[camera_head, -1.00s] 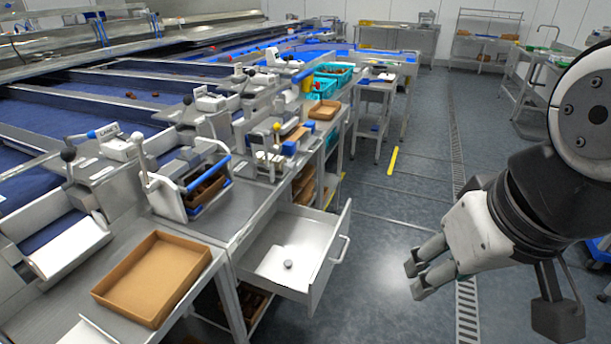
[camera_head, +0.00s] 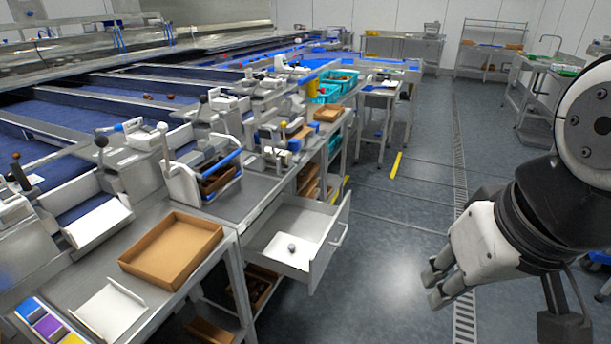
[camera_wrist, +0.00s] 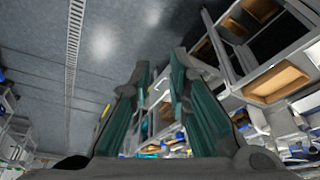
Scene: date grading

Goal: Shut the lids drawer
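The lids drawer (camera_head: 325,246) is a light-grey metal drawer under the steel bench. It stands pulled far out, with a bar handle (camera_head: 339,235) on its front. Inside lie a white sheet and a small grey knob-like object (camera_head: 292,248). My gripper (camera_head: 433,287) is to the right of the drawer in the head view, over the floor, apart from the handle and empty. In the wrist view the two fingers (camera_wrist: 161,65) are also apart. A pale piece shows between them there, too unclear to name.
The steel bench (camera_head: 225,207) carries weighing devices and a brown tray (camera_head: 172,250). A drain grate (camera_head: 459,190) runs along the floor behind my arm. The floor right of the drawer is clear. A side table (camera_head: 379,98) stands farther back.

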